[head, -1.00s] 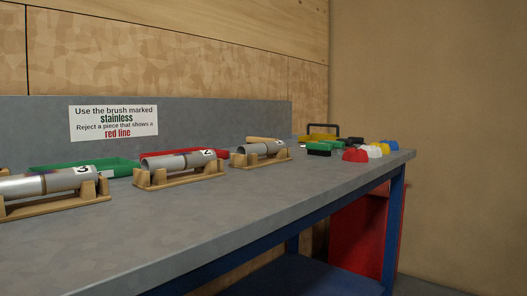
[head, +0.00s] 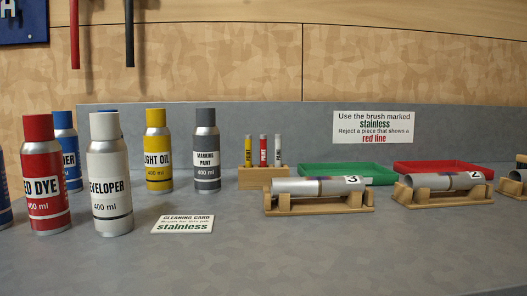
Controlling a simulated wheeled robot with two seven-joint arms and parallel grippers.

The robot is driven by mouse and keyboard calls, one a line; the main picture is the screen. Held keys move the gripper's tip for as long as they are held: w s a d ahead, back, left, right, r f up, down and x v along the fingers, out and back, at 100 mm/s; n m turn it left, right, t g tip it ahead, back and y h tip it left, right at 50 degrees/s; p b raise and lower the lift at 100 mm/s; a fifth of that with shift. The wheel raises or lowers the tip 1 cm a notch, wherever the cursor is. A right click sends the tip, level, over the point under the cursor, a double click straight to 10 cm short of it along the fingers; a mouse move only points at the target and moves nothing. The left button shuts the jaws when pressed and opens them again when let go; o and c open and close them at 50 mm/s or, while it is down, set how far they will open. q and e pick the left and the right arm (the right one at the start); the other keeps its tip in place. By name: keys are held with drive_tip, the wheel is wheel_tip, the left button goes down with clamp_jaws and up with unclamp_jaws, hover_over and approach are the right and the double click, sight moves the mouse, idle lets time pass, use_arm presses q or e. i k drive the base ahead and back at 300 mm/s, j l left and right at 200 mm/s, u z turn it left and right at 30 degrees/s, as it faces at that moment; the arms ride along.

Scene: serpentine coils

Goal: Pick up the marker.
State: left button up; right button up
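Three upright markers stand in a small wooden block (head: 262,178) at the back of the bench in the head view. The left one is yellow (head: 249,152), the middle one is red (head: 263,152), and the right one is white or grey (head: 278,152). Their lower ends are hidden in the block. Small lettering runs along their sides, partly too small to read. Neither of my grippers is in view.
Spray cans stand left, including red dye (head: 43,180), developer (head: 110,180), light oil (head: 158,160) and marking paint (head: 206,160). A cleaning card (head: 183,225) reads stainless. Pipe 3 (head: 310,187) lies on a wooden cradle before the green tray (head: 380,174). The front bench is clear.

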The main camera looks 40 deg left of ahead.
sight(248, 137)
drive_tip(key=u, duration=1.65)
